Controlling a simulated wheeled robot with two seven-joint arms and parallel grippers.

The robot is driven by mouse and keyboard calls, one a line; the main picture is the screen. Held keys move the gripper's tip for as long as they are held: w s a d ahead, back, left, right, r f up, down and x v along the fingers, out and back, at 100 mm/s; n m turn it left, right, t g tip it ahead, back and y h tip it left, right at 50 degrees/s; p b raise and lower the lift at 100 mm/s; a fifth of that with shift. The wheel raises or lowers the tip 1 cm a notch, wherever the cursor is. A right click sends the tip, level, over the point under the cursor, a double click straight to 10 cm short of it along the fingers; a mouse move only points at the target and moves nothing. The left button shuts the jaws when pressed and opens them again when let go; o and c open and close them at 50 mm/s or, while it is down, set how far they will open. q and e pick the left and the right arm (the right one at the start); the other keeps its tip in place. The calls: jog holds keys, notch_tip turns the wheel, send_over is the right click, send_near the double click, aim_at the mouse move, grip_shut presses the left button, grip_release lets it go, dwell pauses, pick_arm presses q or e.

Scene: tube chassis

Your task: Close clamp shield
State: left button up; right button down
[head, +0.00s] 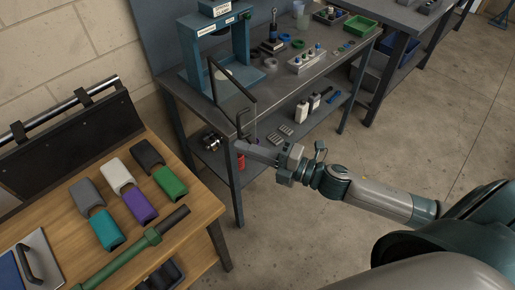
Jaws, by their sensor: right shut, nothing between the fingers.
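A teal clamp frame (188,52) stands on the grey workbench at the top centre, with a white label on its crossbar. A clear shield with a dark edge (231,80) hangs at its front and juts out at an angle toward the bench's near corner, apparently swung open. My right gripper (240,147) reaches in from the right. It is shut and empty, with its fingertips close to the shield's lower outer end. I cannot tell whether they touch it. My left gripper is not in view.
The bench's front edge (300,103) and near leg (234,190) are close to my right gripper. A lower shelf holds white bottles (302,111). A wooden table (190,225) with coloured blocks and a green bar (130,250) is at left. Floor at lower centre is clear.

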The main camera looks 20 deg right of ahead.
aim_at(240, 137)
jog(key=w+p, duration=0.2)
jog(key=w, duration=0.2)
jog(key=shift+w+d+p, duration=0.1)
jog(key=shift+w+p, duration=0.05)
jog(key=shift+p, duration=0.15)
jog(key=shift+w+d, duration=0.15)
jog(key=shift+d, duration=0.3)
jog(key=shift+d+f, duration=0.1)
